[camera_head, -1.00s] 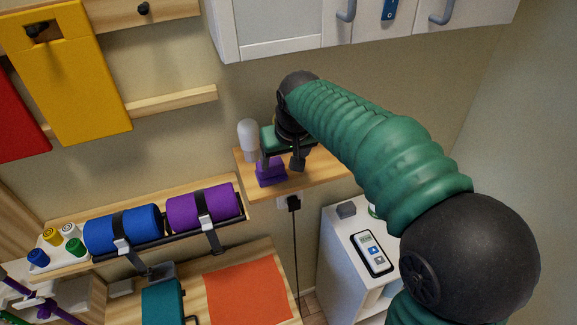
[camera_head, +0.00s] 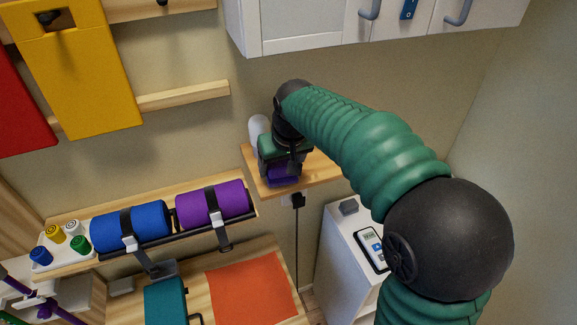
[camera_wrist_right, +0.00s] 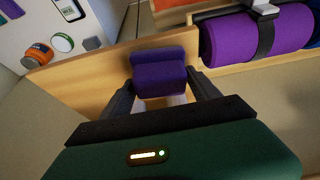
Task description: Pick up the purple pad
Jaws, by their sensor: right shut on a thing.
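The purple pad (camera_wrist_right: 158,74) is a small block on a wooden wall shelf (camera_wrist_right: 85,75). In the right wrist view it sits between the two dark fingers of my right gripper (camera_wrist_right: 160,92), which is shut on it. In the head view the pad (camera_head: 284,181) shows below my right gripper (camera_head: 282,166), partly hidden by it. The pad is at the shelf surface; I cannot tell whether it touches it. My left gripper is not in view.
A white rounded object (camera_head: 257,128) stands behind the gripper on the shelf. Blue (camera_head: 130,226) and purple (camera_head: 212,203) rolls lie on a rack to the left. A white cabinet (camera_head: 300,25) hangs above. A white stand (camera_head: 345,240) is at lower right.

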